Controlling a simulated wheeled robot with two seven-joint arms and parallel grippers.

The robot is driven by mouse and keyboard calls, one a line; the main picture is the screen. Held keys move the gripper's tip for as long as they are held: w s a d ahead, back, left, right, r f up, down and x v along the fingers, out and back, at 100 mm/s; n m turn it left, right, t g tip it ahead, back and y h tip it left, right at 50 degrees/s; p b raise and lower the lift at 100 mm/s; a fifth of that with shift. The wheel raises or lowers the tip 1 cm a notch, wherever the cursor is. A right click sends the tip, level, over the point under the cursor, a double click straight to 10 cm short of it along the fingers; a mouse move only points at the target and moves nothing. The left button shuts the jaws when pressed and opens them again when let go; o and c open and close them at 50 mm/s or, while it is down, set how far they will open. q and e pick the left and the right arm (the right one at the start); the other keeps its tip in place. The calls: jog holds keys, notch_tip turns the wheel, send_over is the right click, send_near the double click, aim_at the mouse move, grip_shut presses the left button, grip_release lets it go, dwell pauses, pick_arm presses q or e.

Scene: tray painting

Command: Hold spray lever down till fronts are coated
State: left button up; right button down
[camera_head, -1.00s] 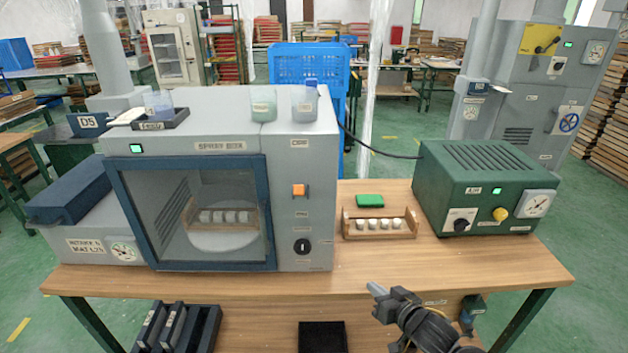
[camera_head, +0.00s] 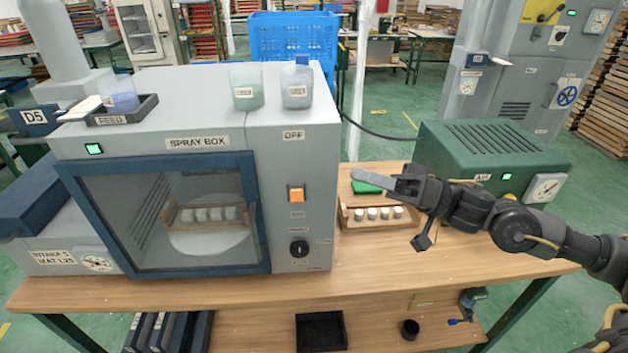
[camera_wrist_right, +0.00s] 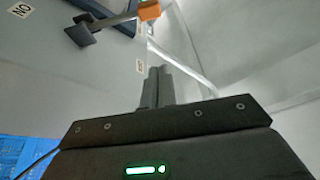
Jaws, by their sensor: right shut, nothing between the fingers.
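The spray box (camera_head: 205,118) stands on the bench with its dark-framed door shut. An orange lever (camera_head: 296,195) sits on its right front panel; its orange end also shows at the top of the right wrist view (camera_wrist_right: 149,10). Through the window I see a wooden rack (camera_head: 180,217) with several pale, round-fronted pieces (camera_head: 214,214) on a round plate. I cannot tell whether their fronts have any coating. My right gripper (camera_head: 358,173) is shut and empty, right of the lever and apart from it, pointing left; its closed fingers also show in the wrist view (camera_wrist_right: 158,85). My left gripper is out of view.
A green machine (camera_head: 480,150) stands at the right. Cups and a tray (camera_head: 118,116) sit on the box. The bench front (camera_head: 370,265) is clear.

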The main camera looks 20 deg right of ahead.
aim_at(297, 194)
jog(key=r+p+x, duration=0.1)
jog(key=p+x, duration=0.3)
jog(key=x, duration=0.6)
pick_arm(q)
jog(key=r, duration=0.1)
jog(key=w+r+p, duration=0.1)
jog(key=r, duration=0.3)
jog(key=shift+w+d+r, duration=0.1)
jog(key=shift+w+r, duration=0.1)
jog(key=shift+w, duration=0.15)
pick_arm(e)
jog(key=f, duration=0.1)
jog(key=s+f, duration=0.2)
jog(key=f, duration=0.1)
jog(key=shift+a, duration=0.25)
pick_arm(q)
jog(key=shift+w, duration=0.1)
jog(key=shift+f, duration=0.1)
pick_arm(e)
jog(key=shift+s+f, duration=0.1)
jog(key=shift+f, duration=0.05)
